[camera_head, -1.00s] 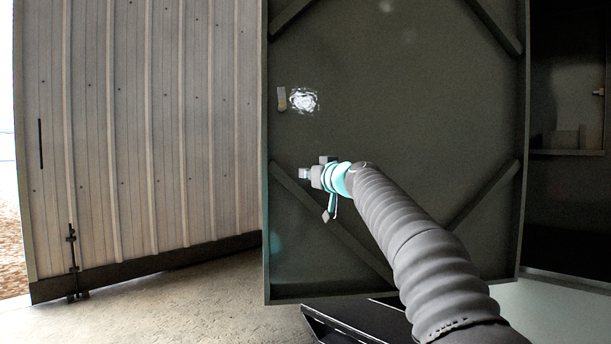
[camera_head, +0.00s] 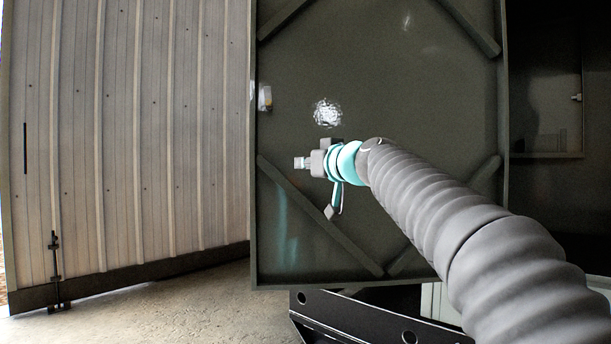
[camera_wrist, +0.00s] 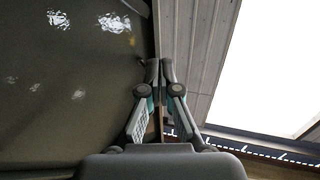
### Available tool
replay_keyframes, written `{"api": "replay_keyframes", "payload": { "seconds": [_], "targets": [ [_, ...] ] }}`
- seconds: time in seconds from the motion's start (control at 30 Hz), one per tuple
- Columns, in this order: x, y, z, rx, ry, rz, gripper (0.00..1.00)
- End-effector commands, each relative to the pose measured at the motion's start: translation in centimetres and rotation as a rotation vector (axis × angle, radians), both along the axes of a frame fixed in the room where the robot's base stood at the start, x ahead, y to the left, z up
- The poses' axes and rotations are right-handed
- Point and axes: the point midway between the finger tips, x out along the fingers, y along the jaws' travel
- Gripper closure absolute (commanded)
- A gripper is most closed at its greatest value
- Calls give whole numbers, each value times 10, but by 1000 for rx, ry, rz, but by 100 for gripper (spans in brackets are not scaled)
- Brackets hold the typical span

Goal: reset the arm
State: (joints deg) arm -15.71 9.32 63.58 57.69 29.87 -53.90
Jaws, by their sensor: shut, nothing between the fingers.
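My gripper (camera_wrist: 160,68) shows in the wrist view with its two fingertips together and nothing between them. In that view the tips lie over the edge of a dark panel, but I cannot tell the distance. In the head view my grey ribbed arm reaches in from the lower right to a teal-banded wrist in front of a large dark green door panel (camera_head: 400,90). The fingers are hard to make out there. A small pale latch-like piece (camera_head: 265,97) sits at the panel's left edge.
A ribbed metal wall (camera_head: 130,140) with a bolt (camera_head: 55,270) stands at left. A dark cabinet interior (camera_head: 545,90) opens at right. A black frame with holes (camera_head: 350,318) lies low in front. Concrete floor (camera_head: 190,310) is clear at lower left.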

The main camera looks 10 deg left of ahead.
Motion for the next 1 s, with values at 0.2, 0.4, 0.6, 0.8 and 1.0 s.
{"api": "replay_keyframes", "payload": {
  "seconds": [0.2,0.4,0.6,0.8,1.0],
  "targets": [
    [-2,-1,-1,18,18,1,100],
    [1,4,-46,49,200,10,100],
    [-13,-8,-152,-27,479,-35,100],
    [-78,-62,-248,-139,748,-155,100],
    [-164,-129,-322,-244,941,-302,100]
  ]
}}
